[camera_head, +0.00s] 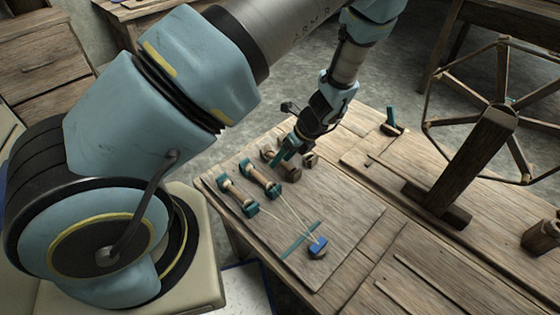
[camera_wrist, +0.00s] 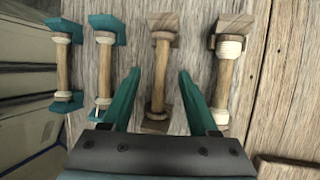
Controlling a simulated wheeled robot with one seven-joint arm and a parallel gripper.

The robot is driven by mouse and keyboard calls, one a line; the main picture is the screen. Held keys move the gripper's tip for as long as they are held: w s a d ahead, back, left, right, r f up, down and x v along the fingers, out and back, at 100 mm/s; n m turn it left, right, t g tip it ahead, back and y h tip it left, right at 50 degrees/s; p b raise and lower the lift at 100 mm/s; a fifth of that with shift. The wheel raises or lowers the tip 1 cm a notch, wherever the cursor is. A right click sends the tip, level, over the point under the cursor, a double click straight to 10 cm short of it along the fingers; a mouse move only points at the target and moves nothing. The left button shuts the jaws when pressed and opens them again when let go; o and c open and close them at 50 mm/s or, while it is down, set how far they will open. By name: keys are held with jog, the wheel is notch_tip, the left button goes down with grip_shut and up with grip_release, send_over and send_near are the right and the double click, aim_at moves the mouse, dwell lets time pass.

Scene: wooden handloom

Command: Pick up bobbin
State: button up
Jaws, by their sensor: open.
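Bobbins lie in a row on the wooden board. Two have teal ends: the outer one (camera_wrist: 64,70) is at the far left of the wrist view, the other (camera_wrist: 104,72) beside it. Two have brown ends: one bobbin (camera_wrist: 160,75) is in the middle, and another (camera_wrist: 225,80) with pale thread is to the right. In the head view the teal-ended bobbins (camera_head: 236,195) show clearly, while the brown ones are partly hidden by my gripper (camera_head: 281,157). My gripper (camera_wrist: 159,73) is open and empty, its teal fingers on either side of the middle brown-ended bobbin. Contact cannot be told.
The board (camera_head: 340,215) lies on a wooden table. Pale threads run from the teal-ended bobbins to a small blue-topped piece (camera_head: 318,246), beside a teal strip (camera_head: 299,241). A spoked wheel (camera_head: 500,115) on a post stands right. A teal-and-brown piece (camera_head: 392,124) sits behind.

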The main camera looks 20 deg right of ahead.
jog(key=shift+c, duration=0.3)
grip_shut()
dwell(0.3)
